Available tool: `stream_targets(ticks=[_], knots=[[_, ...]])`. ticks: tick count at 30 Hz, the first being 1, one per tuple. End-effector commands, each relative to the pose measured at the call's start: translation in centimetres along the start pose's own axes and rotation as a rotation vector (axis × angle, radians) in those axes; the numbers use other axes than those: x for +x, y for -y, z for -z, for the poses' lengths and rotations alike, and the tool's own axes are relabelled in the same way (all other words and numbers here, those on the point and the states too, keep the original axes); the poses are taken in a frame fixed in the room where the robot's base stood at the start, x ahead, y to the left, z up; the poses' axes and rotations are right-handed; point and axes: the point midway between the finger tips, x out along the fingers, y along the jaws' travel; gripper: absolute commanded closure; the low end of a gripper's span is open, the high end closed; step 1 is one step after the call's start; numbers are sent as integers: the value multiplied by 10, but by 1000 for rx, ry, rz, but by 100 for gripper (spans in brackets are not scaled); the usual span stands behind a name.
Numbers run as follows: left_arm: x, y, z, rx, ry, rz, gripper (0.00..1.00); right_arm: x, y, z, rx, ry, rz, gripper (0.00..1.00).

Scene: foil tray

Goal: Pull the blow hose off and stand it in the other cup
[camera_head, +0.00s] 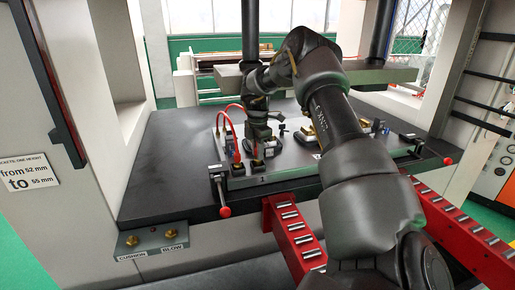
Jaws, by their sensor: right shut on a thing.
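My right arm reaches in from the lower right, and its gripper (262,147) points down over the front left of the grey plate (320,171). It is shut on the end of a red hose, near a small dark upright fitting (257,165); whether the end is seated in it or just above, I cannot tell. The red hose (228,107) arches up to the left of the gripper, and a red piece (236,150) stands just left of the fingers. Which cup is which is too small to tell. My left gripper is not in view.
A front panel (150,242) has two brass ports labelled CUSHION and BLOW. Clamps with red knobs (224,211) sit at the plate's front corners. Red roller rails (294,232) extend toward me. Dark posts (250,35) stand behind. The dark bed (165,170) is clear at left.

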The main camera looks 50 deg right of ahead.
Motion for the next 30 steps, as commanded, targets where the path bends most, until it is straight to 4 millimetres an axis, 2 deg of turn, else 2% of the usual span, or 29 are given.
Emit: stream_targets(ticks=[4, 14, 15, 20, 30], knots=[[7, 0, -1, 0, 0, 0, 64, 7, 0, 0, 0, 0, 0, 100], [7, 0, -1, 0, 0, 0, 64, 8, 0, 0, 0, 0, 0, 100], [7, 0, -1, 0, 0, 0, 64, 8, 0, 0, 0, 0, 0, 77], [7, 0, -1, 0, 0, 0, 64, 8, 0, 0, 0, 0, 0, 56], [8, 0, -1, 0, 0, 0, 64, 4, 0, 0, 0, 1, -1, 54]])
